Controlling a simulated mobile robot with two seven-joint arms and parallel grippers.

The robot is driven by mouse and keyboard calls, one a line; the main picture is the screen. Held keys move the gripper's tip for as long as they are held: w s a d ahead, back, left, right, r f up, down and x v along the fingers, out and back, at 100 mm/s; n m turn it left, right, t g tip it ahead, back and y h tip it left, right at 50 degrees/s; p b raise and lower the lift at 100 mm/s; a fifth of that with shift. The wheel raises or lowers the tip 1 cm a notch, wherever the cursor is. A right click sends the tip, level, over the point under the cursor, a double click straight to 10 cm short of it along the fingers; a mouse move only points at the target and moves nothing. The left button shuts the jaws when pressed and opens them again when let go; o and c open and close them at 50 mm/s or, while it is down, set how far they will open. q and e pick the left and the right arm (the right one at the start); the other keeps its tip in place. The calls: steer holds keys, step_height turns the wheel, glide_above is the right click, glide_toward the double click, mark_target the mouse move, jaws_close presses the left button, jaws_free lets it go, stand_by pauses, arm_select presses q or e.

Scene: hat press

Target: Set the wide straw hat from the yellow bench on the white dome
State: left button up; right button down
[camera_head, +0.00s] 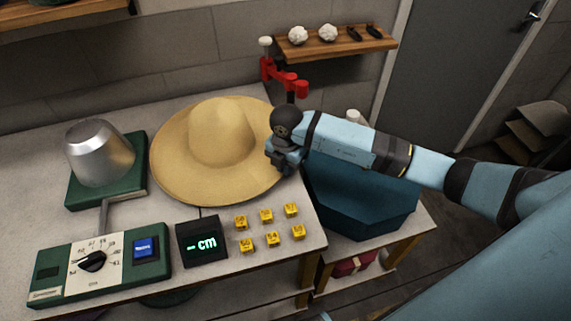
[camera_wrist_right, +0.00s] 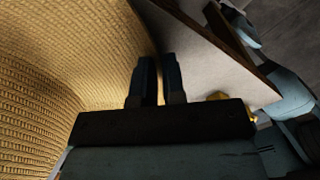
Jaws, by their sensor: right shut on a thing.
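The wide straw hat (camera_head: 222,132) is crown up at the middle of the pale bench, its broad brim spread around it. It fills the left of the right wrist view (camera_wrist_right: 60,70). My right gripper (camera_head: 280,163) is at the brim's right edge, shut on it; its two dark fingers (camera_wrist_right: 158,80) show close together beside the straw. I cannot tell whether the brim rests on the bench or is slightly raised. A silvery metal dome (camera_head: 100,153) stands on a green base left of the hat. No plainly white dome shows. My left gripper is not in view.
A green control box (camera_head: 60,272) with a dial, a "- cm" display (camera_head: 202,243) and several yellow number blocks (camera_head: 266,216) line the front. A teal container (camera_head: 350,200) is under my right arm. A red fixture (camera_head: 285,80) stands behind the hat, below a wooden shelf (camera_head: 335,42).

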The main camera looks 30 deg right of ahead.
steer(key=shift+f, duration=0.15)
steer(key=c, duration=1.1)
jaws_free()
step_height(320, 180, up, 14)
steer(key=shift+s+f+b, duration=0.1)
steer(key=shift+b, duration=0.25)
